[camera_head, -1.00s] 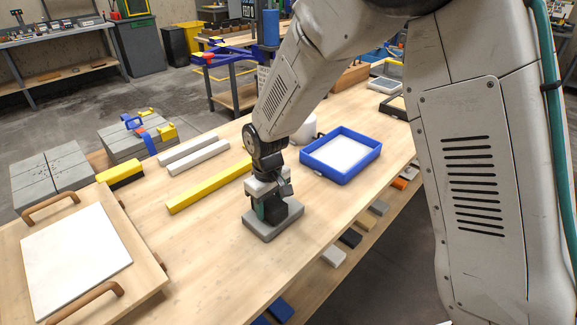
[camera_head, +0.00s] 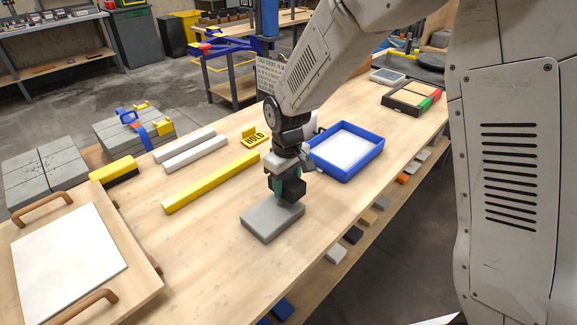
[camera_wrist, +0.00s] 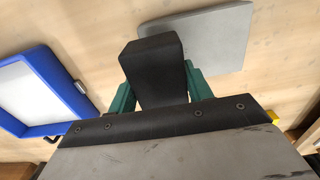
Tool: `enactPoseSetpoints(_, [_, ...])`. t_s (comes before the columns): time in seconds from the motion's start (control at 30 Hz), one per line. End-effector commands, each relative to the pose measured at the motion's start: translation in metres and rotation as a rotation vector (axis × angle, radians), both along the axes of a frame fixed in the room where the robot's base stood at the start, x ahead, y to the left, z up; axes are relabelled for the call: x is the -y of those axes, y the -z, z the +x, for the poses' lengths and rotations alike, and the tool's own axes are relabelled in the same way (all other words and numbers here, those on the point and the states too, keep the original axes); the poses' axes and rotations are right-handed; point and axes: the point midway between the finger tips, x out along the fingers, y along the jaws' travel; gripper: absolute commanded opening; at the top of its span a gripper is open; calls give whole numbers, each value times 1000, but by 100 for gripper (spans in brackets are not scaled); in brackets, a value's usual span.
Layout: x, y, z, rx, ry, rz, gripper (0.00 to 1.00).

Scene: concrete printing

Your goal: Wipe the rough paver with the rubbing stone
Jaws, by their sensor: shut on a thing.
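The rough paver (camera_head: 262,222) is a flat grey slab lying on the wooden bench. In the wrist view the paver (camera_wrist: 225,38) shows beyond the held block. My gripper (camera_head: 286,186) has green fingers and is shut on the rubbing stone (camera_head: 295,191), a dark, nearly black block. The stone also fills the middle of the wrist view (camera_wrist: 157,72), between the two green fingers. It is at the paver's far right part in the head view. I cannot tell whether it touches the paver. Part of the paver is hidden behind the stone.
A blue tray (camera_head: 376,155) with a white inside stands to the right. A yellow bar (camera_head: 212,183), pale bars (camera_head: 195,152) and a yellow HOLD sign (camera_head: 255,138) lie behind. A white board with handles (camera_head: 68,250) is at left. The bench front is clear.

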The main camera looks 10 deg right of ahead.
Motion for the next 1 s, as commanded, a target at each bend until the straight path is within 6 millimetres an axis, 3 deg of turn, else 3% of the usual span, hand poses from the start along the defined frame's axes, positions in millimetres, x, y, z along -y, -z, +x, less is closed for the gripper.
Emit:
enactPoseSetpoints(0.5, [3, -47, 2, 4, 6, 2, 29])
enactPoseSetpoints(1.0, [4, -51, 2, 2, 7, 0, 29])
